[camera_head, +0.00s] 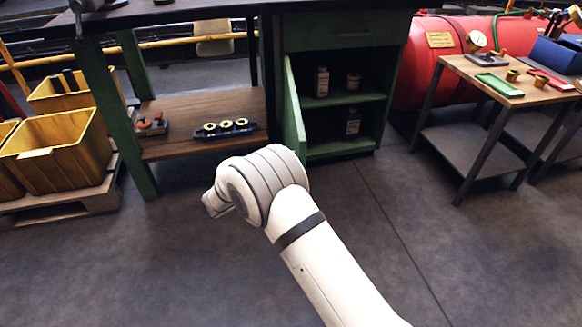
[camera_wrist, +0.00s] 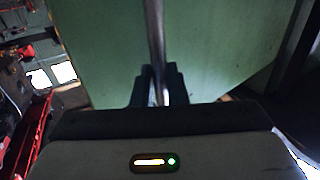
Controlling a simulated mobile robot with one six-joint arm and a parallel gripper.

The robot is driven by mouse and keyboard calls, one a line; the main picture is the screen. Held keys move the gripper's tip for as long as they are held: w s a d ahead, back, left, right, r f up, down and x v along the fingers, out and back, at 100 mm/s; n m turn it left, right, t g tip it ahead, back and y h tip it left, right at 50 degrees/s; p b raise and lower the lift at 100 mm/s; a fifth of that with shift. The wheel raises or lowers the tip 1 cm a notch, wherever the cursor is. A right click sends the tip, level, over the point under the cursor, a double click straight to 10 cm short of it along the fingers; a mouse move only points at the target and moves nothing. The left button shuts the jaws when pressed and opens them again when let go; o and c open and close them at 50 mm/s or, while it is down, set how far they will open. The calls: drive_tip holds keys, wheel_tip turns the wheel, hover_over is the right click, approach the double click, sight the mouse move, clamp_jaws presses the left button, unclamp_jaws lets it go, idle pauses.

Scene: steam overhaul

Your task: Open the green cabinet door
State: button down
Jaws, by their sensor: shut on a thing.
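The green cabinet (camera_head: 342,38) stands under the dark workbench in the head view. Its door (camera_head: 293,112) is swung wide open, hinged at the left side, and shows almost edge-on. In the wrist view the green door face (camera_wrist: 215,50) fills much of the picture. My gripper (camera_wrist: 156,88) is shut on the door's metal bar handle (camera_wrist: 155,35), which runs up between the fingers. In the head view my fingers and the handle are hidden behind my white arm.
Inside the cabinet, small bottles (camera_head: 321,82) stand on shelves. A wooden lower shelf (camera_head: 200,145) holds parts left of the door. Yellow crates (camera_head: 62,150) sit on a pallet at left. A small table (camera_head: 510,88) stands right, before a red tank (camera_head: 425,65). Grey floor in front is clear.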

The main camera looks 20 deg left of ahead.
drive_tip(key=shift+w+a+r, duration=0.15)
drive_tip(key=shift+a+r, duration=0.05)
drive_tip(key=shift+a, duration=0.05)
drive_tip(key=c, duration=1.8)
unclamp_jaws()
drive_tip(key=shift+o, duration=1.3)
drive_tip(key=shift+f, duration=0.15)
drive_tip(key=p+v, duration=0.2)
drive_tip(key=v, duration=0.5)
drive_tip(key=shift+s+a, duration=0.2)
drive_tip(key=shift+s, duration=0.15)
drive_tip(key=shift+s, duration=0.1)
